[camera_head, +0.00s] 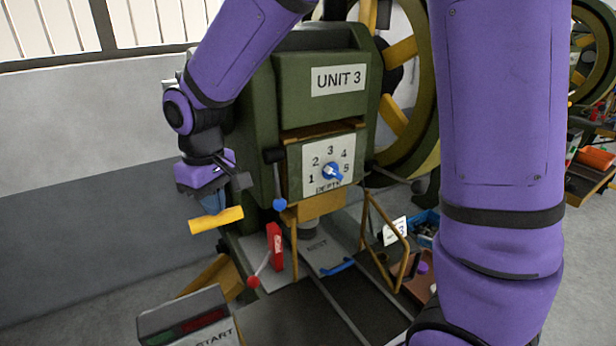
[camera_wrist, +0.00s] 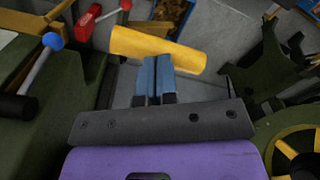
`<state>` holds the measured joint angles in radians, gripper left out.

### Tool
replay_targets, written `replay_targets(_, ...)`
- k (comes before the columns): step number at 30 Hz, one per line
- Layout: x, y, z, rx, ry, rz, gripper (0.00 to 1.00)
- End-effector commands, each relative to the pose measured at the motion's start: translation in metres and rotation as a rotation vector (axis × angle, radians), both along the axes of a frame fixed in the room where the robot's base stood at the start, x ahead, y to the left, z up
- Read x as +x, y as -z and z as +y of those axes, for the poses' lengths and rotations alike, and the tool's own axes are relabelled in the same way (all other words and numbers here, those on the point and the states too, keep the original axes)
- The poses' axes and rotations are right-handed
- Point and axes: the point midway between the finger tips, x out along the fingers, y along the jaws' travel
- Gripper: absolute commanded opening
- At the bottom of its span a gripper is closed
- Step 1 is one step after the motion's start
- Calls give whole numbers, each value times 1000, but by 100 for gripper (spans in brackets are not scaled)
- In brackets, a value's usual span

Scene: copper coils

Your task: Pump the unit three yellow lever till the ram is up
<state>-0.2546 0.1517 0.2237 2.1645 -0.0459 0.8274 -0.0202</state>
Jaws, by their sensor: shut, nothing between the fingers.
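The green press marked UNIT 3 (camera_head: 338,80) stands in the middle of the head view. A yellow lever grip (camera_head: 216,220) sticks out at its left side, tilted slightly up to the right; it also shows in the wrist view (camera_wrist: 160,48). My gripper (camera_head: 211,204) points down just above the grip, its blue fingers shut and empty. In the wrist view the fingertips (camera_wrist: 157,60) reach the grip's near edge; I cannot tell whether they touch it. A yellow block (camera_head: 318,206) sits under the dial panel, above a grey cylinder (camera_head: 306,232); which part is the ram is unclear.
A blue-knobbed lever (camera_head: 279,203) hangs on the press front, beside a blue DEPTH dial (camera_head: 332,171). A red block with a red-knobbed lever (camera_head: 254,281) stands below. A START box (camera_head: 190,318) is at the front left. A large flywheel (camera_head: 400,110) is behind right.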

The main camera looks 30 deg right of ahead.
Motion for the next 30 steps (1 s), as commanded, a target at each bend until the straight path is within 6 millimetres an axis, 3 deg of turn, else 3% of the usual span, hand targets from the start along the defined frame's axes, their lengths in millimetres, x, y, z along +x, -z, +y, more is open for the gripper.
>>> replay_targets(14,0,13,0,-2,-1,5,0)
replay_targets(30,21,60,0,-3,0,7,0)
